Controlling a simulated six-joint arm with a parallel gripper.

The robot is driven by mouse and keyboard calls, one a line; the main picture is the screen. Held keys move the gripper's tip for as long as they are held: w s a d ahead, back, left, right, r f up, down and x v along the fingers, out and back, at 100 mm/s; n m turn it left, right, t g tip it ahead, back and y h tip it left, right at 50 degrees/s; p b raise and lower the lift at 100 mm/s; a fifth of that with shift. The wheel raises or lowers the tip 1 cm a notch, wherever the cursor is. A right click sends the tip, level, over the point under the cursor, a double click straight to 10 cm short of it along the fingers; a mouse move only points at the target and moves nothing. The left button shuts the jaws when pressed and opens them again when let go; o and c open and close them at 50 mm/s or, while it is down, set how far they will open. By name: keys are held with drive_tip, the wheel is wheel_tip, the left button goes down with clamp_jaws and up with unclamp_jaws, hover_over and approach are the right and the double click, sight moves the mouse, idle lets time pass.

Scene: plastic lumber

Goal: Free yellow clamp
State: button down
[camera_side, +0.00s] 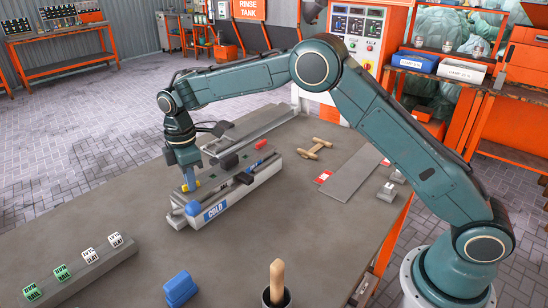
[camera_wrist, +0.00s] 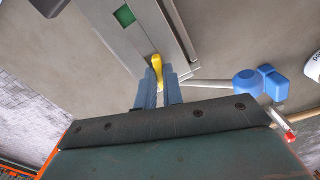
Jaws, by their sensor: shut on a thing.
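The yellow clamp (camera_side: 192,185) sits at the left end of a long grey fixture marked COLD (camera_side: 240,194). In the wrist view the yellow clamp (camera_wrist: 157,62) shows as a small curved piece at the edge of the grey channel (camera_wrist: 150,35). My gripper (camera_side: 189,181) points down at it from above. In the wrist view my gripper's blue fingers (camera_wrist: 160,76) are shut on the yellow clamp, one on each side. The fingers hide part of the clamp, and I cannot tell whether it is still fastened.
A blue knob (camera_side: 193,208) is close to my gripper, at the fixture's near end. A blue block (camera_side: 180,288), a cup with a wooden handle (camera_side: 277,285) and a cube strip (camera_side: 85,265) stand nearer. The table between is clear.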

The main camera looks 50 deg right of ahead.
drive_tip(key=shift+r+n, duration=0.1)
drive_tip(key=shift+n, duration=1.9)
drive_tip(key=c, duration=1.4)
unclamp_jaws()
drive_tip(key=shift+o, duration=0.2)
drive_tip(key=shift+r, duration=3.45)
drive_tip(key=shift+r, duration=0.1)
